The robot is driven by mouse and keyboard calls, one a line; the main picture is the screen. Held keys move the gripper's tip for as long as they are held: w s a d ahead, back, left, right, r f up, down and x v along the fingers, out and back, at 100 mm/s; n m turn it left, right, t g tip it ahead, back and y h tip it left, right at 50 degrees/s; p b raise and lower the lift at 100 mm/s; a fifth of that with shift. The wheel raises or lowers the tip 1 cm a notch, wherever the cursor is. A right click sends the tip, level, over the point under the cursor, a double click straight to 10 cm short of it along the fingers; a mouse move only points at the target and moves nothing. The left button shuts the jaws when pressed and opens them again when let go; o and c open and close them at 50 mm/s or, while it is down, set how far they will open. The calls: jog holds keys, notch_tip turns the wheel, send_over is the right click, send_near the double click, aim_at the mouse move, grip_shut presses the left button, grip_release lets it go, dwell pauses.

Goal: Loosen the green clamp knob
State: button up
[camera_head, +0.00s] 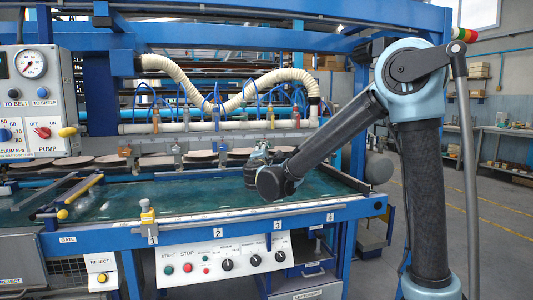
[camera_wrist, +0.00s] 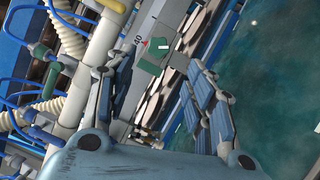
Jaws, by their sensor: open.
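In the wrist view a green block-shaped piece (camera_wrist: 152,60) with a short white bar on it sits on a grey rail, beside a red pointer and the mark 40. It looks like the green clamp knob, though its shape is partly hard to tell. My gripper (camera_wrist: 147,74) is open and empty, its two fingers apart, with the green piece just beyond the gap between the fingertips and no visible contact. In the head view my gripper (camera_head: 258,154) is over the far part of the green-blue belt, near the rail. The knob cannot be made out there.
A green fitting (camera_wrist: 45,52) and a cream hose (camera_wrist: 68,38) lie left of the fingers in the wrist view. Brown discs (camera_head: 200,156) line the rail. A yellow clamp (camera_head: 147,214) stands on the front edge above the control panel (camera_head: 226,260).

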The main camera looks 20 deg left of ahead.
jog(key=shift+v, duration=1.15)
